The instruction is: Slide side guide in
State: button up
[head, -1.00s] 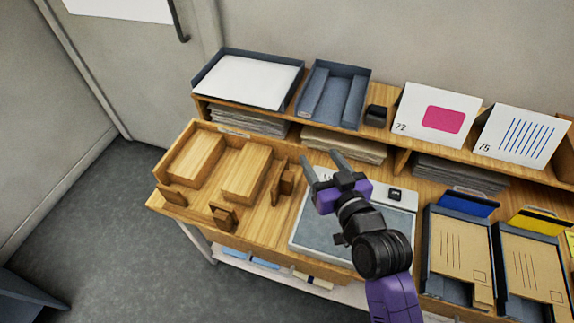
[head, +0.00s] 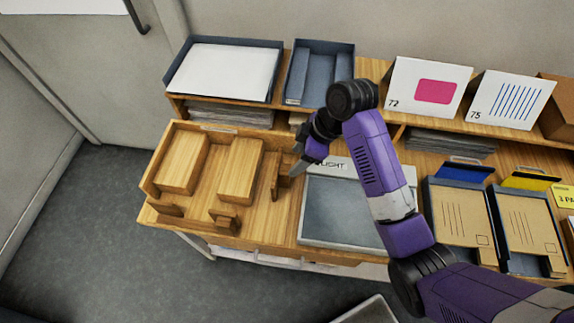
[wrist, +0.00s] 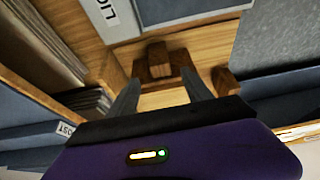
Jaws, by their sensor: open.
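The side guide (head: 275,178) is an upright wooden plate with a block-shaped knob on its right face. It stands at the right side of a wooden tray (head: 226,228), apart from the two wooden blocks there. My gripper (head: 298,168) is just right of the guide, tilted down toward it. In the wrist view the side guide's knob (wrist: 158,62) lies ahead between the fingertips of my gripper (wrist: 161,90). The fingers are open on either side, with nothing held. Whether the knob is between them in depth is hard to tell.
A light pad (head: 340,222) lies right of the tray. A front guide (head: 224,220) stands at the tray's near edge. A shelf with a paper tray (head: 222,72) and a grey tray (head: 320,75) rises behind. Envelope trays (head: 460,230) stand to the right.

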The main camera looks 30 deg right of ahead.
aim_at(286, 169)
jog(key=x, duration=0.7)
jog(key=shift+p, duration=0.35)
jog(key=shift+r, duration=0.1)
jog(key=shift+c, duration=0.2)
grip_shut()
jog(key=shift+a, duration=0.15)
dwell(0.6)
